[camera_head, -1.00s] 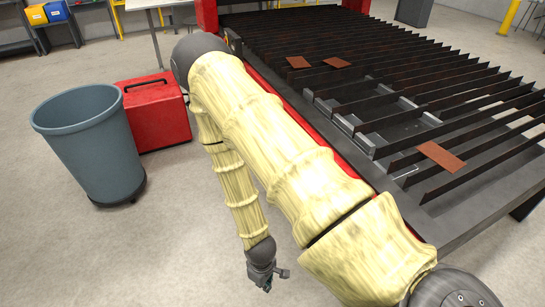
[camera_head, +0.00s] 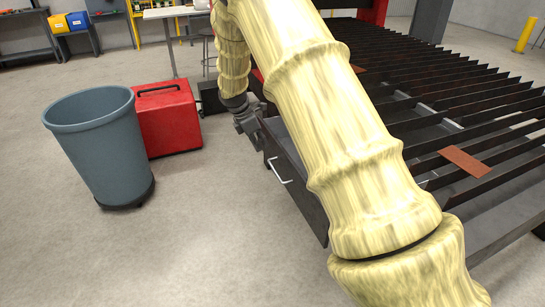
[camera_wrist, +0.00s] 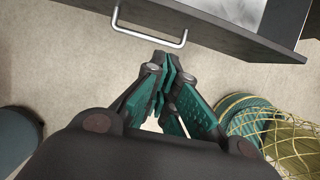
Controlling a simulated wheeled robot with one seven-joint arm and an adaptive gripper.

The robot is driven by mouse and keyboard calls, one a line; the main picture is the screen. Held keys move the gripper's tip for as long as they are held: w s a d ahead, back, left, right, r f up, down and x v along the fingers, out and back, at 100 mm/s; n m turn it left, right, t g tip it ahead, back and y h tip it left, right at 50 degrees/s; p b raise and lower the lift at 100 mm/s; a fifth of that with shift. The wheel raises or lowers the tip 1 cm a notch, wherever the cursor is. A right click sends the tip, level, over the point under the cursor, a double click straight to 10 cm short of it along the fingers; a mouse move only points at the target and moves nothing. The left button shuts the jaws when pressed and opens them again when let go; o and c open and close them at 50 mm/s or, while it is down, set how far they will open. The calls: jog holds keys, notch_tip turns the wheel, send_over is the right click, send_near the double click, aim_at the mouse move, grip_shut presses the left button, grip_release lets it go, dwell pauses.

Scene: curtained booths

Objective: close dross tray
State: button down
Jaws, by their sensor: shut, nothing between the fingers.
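The dross tray (camera_head: 306,200) is a dark drawer pulled out from the side of the slatted table. Its front carries a pale bar handle (camera_head: 279,170). My arm hides much of the tray in the head view. My gripper (camera_head: 259,136) is beside the tray's far end, past the handle. In the wrist view my gripper (camera_wrist: 166,68) is shut and empty, its tips just short of the handle (camera_wrist: 150,35). The tray front (camera_wrist: 225,35) crosses the top there, with part of the pale interior behind it. I cannot tell whether the gripper touches the tray.
The slatted cutting table (camera_head: 510,205) fills the right side, with a rust-coloured plate (camera_head: 465,161) on its slats. A grey bin (camera_head: 100,150) and a red case (camera_head: 168,120) stand at left. The floor between bin and tray is clear.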

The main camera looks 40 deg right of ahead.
jog(key=shift+s+d+f, duration=0.3)
jog(key=shift+d+f, duration=0.9)
jog(key=shift+f, duration=0.35)
jog(key=shift+s+d+f, duration=0.3)
jog(key=shift+d+f, duration=0.95)
jog(key=shift+f, duration=0.25)
jog(key=shift+s+d+f, duration=0.3)
jog(key=shift+d+f, duration=0.9)
jog(key=shift+f, duration=0.35)
jog(key=shift+d+p, duration=0.1)
jog(key=shift+p, duration=0.2)
